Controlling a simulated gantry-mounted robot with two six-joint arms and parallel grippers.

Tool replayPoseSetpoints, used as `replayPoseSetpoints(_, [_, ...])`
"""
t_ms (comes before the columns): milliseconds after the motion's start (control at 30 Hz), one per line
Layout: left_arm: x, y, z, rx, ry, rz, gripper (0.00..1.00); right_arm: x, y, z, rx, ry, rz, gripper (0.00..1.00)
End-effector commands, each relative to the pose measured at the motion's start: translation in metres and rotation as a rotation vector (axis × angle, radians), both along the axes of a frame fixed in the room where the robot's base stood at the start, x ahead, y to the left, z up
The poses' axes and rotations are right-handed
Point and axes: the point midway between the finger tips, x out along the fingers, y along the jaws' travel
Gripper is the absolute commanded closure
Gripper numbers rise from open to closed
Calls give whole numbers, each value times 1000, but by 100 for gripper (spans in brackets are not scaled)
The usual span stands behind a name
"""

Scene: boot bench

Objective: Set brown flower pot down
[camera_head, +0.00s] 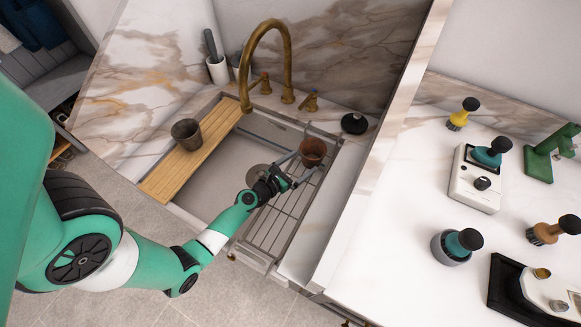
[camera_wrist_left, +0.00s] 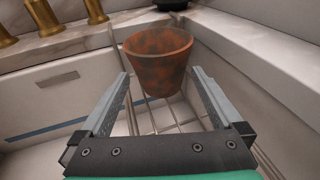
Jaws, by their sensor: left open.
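The brown flower pot (camera_head: 313,150) stands upright on the wire rack (camera_head: 267,226) at the right side of the sink. In the left wrist view the pot (camera_wrist_left: 158,62) is rusty brown and sits just beyond the fingertips, roughly centred between them. My left gripper (camera_head: 298,167) is open, its fingers pointing at the pot. In the left wrist view the open fingers (camera_wrist_left: 160,74) show a wide gap with nothing gripped. Whether a fingertip touches the pot is hard to tell. My right gripper is not in view.
A dark grey pot (camera_head: 187,133) stands by the wooden board (camera_head: 197,156) over the sink. The brass faucet (camera_head: 285,60) rises behind the sink. A black round knob-like object (camera_head: 354,123) sits behind right. The right counter (camera_head: 385,220) holds several brushes and devices.

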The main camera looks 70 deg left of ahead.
Motion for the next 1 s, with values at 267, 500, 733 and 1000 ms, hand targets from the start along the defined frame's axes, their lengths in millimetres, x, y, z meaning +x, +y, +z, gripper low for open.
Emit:
replayPoseSetpoints(267, [-47, -24, 10, -1, 0, 1, 0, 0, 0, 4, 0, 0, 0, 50])
replayPoseSetpoints(500, [-52, -28, 12, 0, -1, 0, 0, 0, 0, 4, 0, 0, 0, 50])
replayPoseSetpoints(733, [-52, -28, 12, 0, -1, 0, 0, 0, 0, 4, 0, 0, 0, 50])
replayPoseSetpoints(1000, [-52, -28, 12, 0, -1, 0, 0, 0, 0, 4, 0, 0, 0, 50])
